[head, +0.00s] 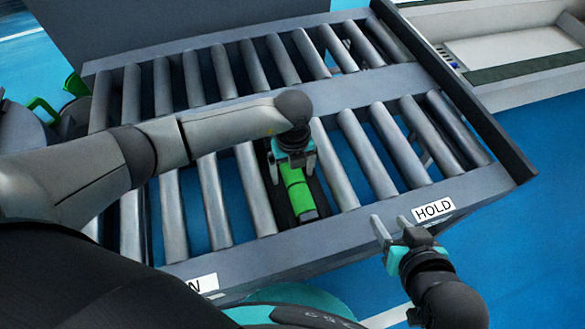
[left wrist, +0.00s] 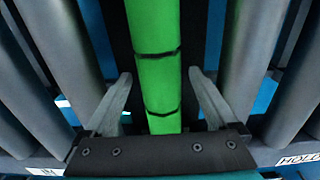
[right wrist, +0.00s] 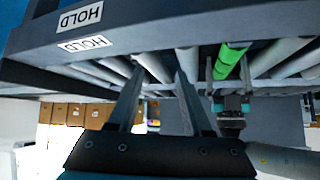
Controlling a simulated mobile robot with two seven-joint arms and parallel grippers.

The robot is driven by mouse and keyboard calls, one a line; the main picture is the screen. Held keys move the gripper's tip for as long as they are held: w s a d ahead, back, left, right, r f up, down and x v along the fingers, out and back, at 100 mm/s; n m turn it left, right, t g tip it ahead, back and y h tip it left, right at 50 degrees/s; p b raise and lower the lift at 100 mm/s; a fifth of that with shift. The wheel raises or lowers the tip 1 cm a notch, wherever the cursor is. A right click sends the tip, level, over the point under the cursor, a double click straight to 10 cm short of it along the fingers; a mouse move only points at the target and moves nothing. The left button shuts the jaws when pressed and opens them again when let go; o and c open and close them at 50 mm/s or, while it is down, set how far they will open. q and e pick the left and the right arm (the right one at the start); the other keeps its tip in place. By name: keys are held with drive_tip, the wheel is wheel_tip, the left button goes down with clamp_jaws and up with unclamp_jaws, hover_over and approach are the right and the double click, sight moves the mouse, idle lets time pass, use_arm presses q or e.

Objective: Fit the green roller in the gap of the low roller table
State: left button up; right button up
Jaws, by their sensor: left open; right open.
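The green roller (head: 297,190) lies in the front row of the low roller table (head: 330,241), in line with the grey rollers beside it. Its far end is hidden under my left gripper. My left gripper (head: 292,171) is above the roller, with its open fingers one on each side of it. In the left wrist view the green roller (left wrist: 154,60) runs between the fingers with a gap on both sides. My right gripper (head: 390,222) is open and empty by the table's front rail. The green roller (right wrist: 231,58) also shows in the right wrist view.
Grey rollers (head: 371,161) stand on both sides of the green one. A HOLD label (head: 433,209) is on the front rail near my right gripper. A raised dark edge (head: 470,105) bounds the table's right side. Blue floor (head: 530,230) is open at the right.

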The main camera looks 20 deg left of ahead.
use_arm(q)
drive_tip(key=shift+r+p, duration=0.4)
drive_tip(key=shift+r, duration=0.25)
wheel_tip(320, 180, up, 4)
drive_tip(key=shift+r+p, duration=0.15)
drive_tip(key=shift+p, duration=1.1)
use_arm(e)
drive_tip(key=s+d+g+h, duration=0.2)
drive_tip(key=s+d+g, duration=0.2)
drive_tip(key=d, duration=0.1)
use_arm(q)
wheel_tip(320, 180, up, 5)
drive_tip(key=p, duration=0.2)
drive_tip(key=shift+r+p, duration=0.1)
drive_tip(key=shift+p, duration=0.2)
drive_tip(key=shift+r+p, duration=0.35)
drive_tip(key=shift+r, duration=0.45)
use_arm(e)
wheel_tip(320, 180, down, 8)
drive_tip(key=s+g, duration=0.1)
drive_tip(key=shift+g, duration=0.3)
drive_tip(key=shift+s+m+h, duration=0.1)
drive_tip(key=shift+m+h, duration=0.2)
